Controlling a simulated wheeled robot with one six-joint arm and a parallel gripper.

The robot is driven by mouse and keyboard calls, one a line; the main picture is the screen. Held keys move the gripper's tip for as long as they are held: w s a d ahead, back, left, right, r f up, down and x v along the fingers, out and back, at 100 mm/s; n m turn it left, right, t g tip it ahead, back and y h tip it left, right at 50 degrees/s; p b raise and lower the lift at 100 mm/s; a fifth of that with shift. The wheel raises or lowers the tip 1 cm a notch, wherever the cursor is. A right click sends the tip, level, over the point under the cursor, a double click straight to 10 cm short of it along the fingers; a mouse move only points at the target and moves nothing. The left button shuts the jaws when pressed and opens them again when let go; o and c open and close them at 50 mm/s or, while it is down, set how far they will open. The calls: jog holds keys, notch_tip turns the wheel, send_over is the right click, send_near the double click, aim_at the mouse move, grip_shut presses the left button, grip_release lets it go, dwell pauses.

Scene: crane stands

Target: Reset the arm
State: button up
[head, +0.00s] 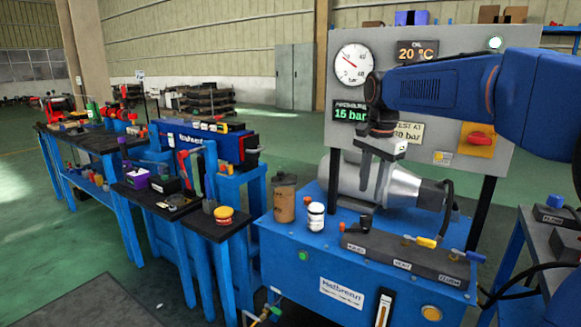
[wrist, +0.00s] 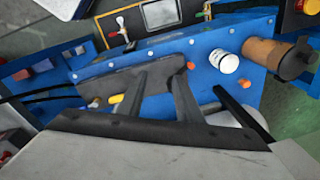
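My gripper (head: 376,172) hangs from my blue arm, pointing down in front of the grey gauge panel (head: 440,100) and over the blue Halbrean bench. In the wrist view, my gripper's dark fingers (wrist: 160,82) stand apart with nothing between them. In the head view, the gripper overlaps the silver motor-like cylinder (head: 398,186); I cannot tell the distance between them.
The blue bench (head: 340,285) carries a brown canister (head: 285,200), a white jar (head: 316,217) and a dark valve block (head: 400,254) with coloured levers. Cluttered tables stand left, including a dark tabletop (head: 205,228).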

jog(key=s+d+f+n+t, duration=0.1)
jog(key=s+f, duration=0.4)
jog(key=s, duration=0.5)
jog(key=s+d+f+n+t, duration=0.1)
jog(key=s+d+f+n, duration=0.2)
jog(key=s+f+n, duration=0.3)
jog(key=s+d+f+n+t, duration=0.1)
jog(key=s+f+n, duration=0.3)
jog(key=s, duration=1.2)
jog(key=shift+s+d+f+t, duration=0.15)
jog(key=shift+d+f+t, duration=0.15)
jog(key=shift+d+f, duration=0.5)
